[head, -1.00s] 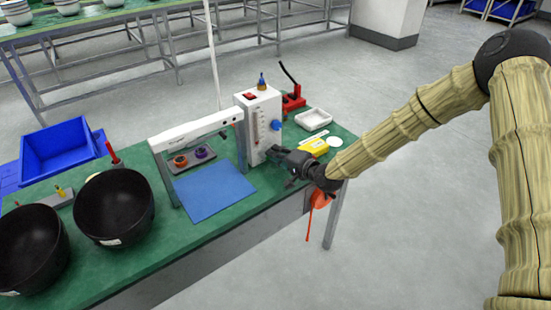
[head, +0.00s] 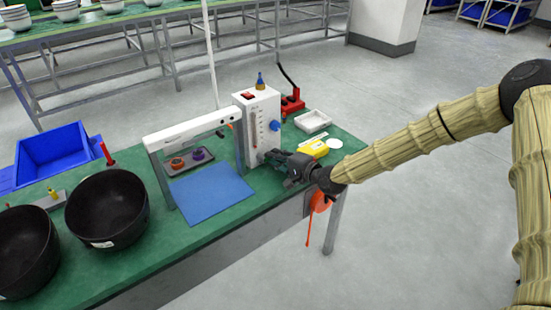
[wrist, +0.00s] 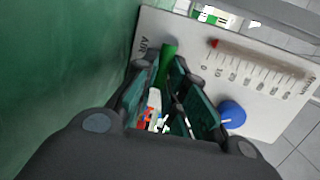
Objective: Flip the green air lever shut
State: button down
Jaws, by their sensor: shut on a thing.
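The green air lever (wrist: 167,58) shows in the wrist view beside the "AIR" label, at one end of the white panel (wrist: 245,75). My gripper (wrist: 160,76) is shut on the lever, with a dark finger on each side of it. The lever's lower part is hidden between the fingers. In the head view, my gripper (head: 268,156) is at the lower front of the white unit (head: 262,118). The lever cannot be made out there.
A blue knob (wrist: 232,114) sits on the panel beside the fingers. A yellow item (head: 314,145) and white tray (head: 313,120) lie right of the unit. A white frame (head: 190,133) stands left of it over a blue mat (head: 212,193). Black bowls (head: 107,207) stand farther left.

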jog(key=c, duration=1.5)
grip_release()
jog(key=v, duration=1.2)
